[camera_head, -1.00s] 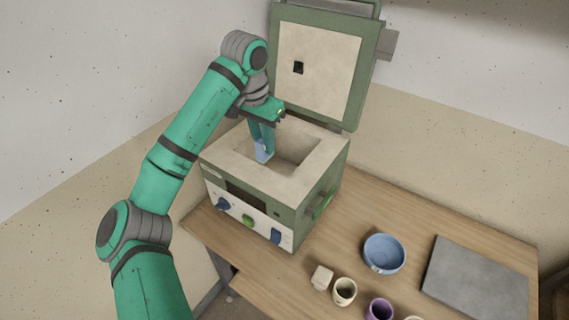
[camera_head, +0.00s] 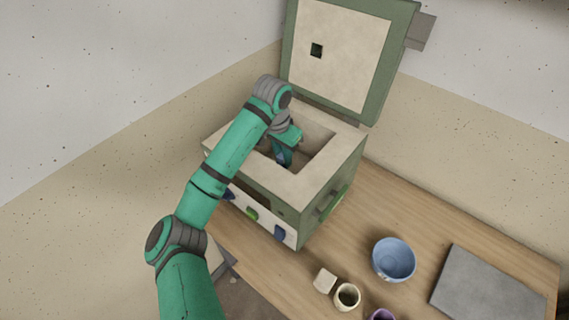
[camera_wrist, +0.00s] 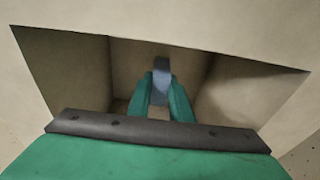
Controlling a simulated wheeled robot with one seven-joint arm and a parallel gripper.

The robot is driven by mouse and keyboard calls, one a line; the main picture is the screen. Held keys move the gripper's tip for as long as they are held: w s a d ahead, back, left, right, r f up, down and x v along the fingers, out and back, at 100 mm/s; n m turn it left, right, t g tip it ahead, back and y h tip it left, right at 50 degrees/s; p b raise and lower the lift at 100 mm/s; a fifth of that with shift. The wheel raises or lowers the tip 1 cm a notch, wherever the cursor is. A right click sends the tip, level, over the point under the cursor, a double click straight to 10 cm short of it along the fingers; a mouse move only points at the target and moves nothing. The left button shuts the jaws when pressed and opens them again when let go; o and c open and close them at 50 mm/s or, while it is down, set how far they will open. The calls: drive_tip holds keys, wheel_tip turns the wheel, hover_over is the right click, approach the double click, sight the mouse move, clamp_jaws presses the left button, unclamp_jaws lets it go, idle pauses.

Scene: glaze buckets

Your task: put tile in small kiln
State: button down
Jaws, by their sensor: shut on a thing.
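The small kiln (camera_head: 323,176) stands on the wooden table with its lid (camera_head: 339,52) raised. My gripper (camera_head: 284,158) reaches down into the kiln's open chamber. In the wrist view my gripper (camera_wrist: 161,90) is shut on a blue-grey tile (camera_wrist: 162,70), which sticks out past the fingertips between the chamber walls. In the head view only a bit of the tile's blue shows at the fingers, and its lower end is hidden. I cannot tell whether the tile touches the chamber floor.
The chamber walls (camera_wrist: 68,75) stand around the fingers. On the table (camera_head: 360,230) are a blue bowl (camera_head: 394,259), a pale block (camera_head: 325,281), a cream cup (camera_head: 347,296), a purple cup (camera_head: 382,315) and a grey slab (camera_head: 488,287).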

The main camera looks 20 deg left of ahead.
sight(283, 164)
drive_tip(key=shift+f, duration=1.85)
drive_tip(key=shift+f, duration=0.1)
drive_tip(key=c, duration=1.6)
unclamp_jaws()
drive_tip(key=r, duration=0.4)
drive_tip(key=s+r, duration=0.1)
drive_tip(key=r, duration=0.7)
drive_tip(key=shift+s+a, duration=0.3)
drive_tip(key=shift+s, duration=0.1)
